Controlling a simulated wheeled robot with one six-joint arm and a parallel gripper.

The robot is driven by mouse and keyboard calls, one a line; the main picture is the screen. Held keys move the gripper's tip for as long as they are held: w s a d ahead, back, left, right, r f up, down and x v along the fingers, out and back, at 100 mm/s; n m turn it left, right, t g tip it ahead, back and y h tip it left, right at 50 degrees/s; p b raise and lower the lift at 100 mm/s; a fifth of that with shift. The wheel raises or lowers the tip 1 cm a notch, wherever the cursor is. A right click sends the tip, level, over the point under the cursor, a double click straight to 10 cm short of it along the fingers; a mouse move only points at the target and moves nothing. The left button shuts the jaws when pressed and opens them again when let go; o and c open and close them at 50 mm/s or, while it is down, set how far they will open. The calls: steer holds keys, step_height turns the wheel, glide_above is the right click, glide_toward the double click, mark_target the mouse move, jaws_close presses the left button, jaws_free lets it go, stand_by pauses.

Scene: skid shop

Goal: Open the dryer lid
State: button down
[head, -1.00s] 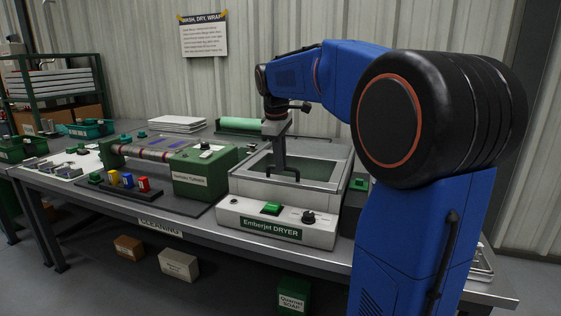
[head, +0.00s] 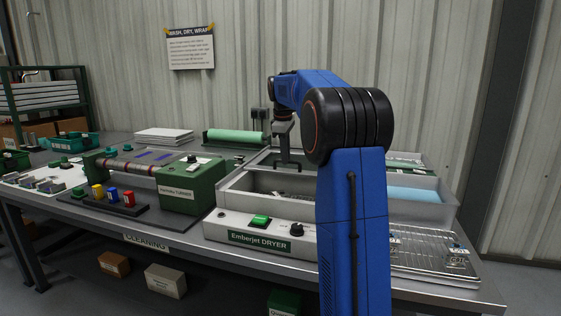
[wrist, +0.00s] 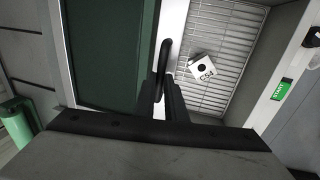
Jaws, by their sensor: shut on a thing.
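The Emberjet dryer (head: 217,228) stands on the bench, with a green button and a black knob on its front panel. Its lid (wrist: 108,50) is a dark green pane in a pale frame with a black handle (wrist: 166,55). My gripper (head: 285,162) is shut on the handle, at the far side of the dryer; the gripper (wrist: 163,98) also shows in the wrist view. The lid is slid back, and the near part of the dryer is uncovered. My arm hides part of the dryer.
A green tumbler machine (head: 190,190) stands left of the dryer, with a green roll (head: 237,137) behind. To the right are a basin with blue contents (head: 415,194) and a wire rack tray (head: 430,262). The wall is close behind the bench.

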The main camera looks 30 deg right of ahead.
steer(key=shift+w+d, duration=0.8)
steer(key=shift+d, duration=0.25)
steer(key=c, duration=1.8)
jaws_free()
steer(key=shift+r, duration=0.1)
steer(key=a+r, duration=0.1)
steer(key=r, duration=0.4)
steer(key=s+r, duration=0.1)
steer(key=r, duration=0.5)
steer(key=s+a+r, duration=0.1)
steer(key=r, duration=0.5)
steer(key=shift+a, duration=0.35)
